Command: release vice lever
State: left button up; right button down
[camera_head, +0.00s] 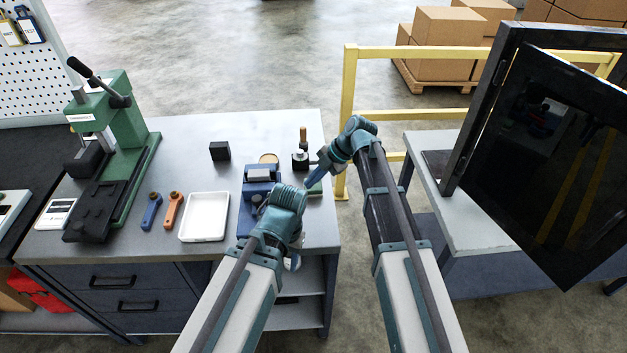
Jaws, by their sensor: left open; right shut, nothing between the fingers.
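The blue vice (262,175) stands near the right part of the grey workbench. Its lower part is covered by my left wrist, and I cannot make out its lever clearly. My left gripper (264,204) is at the vice's front right side, open, with its fingers mostly hidden by the wrist; contact cannot be told. My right gripper (315,180) is shut and empty, pointing down and left above the bench's right edge, to the right of the vice.
A white tray (204,217), orange tool (172,210) and blue tool (151,211) lie left of the vice. A black block (220,151) and a wooden-handled stamp (301,157) stand behind. A green press (119,130) fills the bench's left. A dark open door panel (550,150) is at right.

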jog(key=w+d+r+p, duration=0.3)
jog(key=d+r+p, duration=0.1)
jog(key=r+p, duration=0.3)
jog(key=shift+w+r+p, duration=0.25)
jog(key=shift+r+p, duration=0.15)
jog(key=shift+r, duration=0.25)
jog(key=shift+d, duration=0.1)
jog(key=s+f+m+h+b, duration=0.1)
jog(key=s+f+m+h, duration=0.2)
jog(key=s+m, duration=0.8)
jog(key=s+f+m+h+b, duration=0.1)
jog(key=s+f+m+h, duration=0.2)
jog(key=s+m, duration=0.8)
jog(key=s+h, duration=0.2)
jog(key=s, duration=0.3)
jog(key=shift+s+m+g, duration=0.25)
jog(key=shift+m+g, duration=0.05)
jog(key=shift+m, duration=0.1)
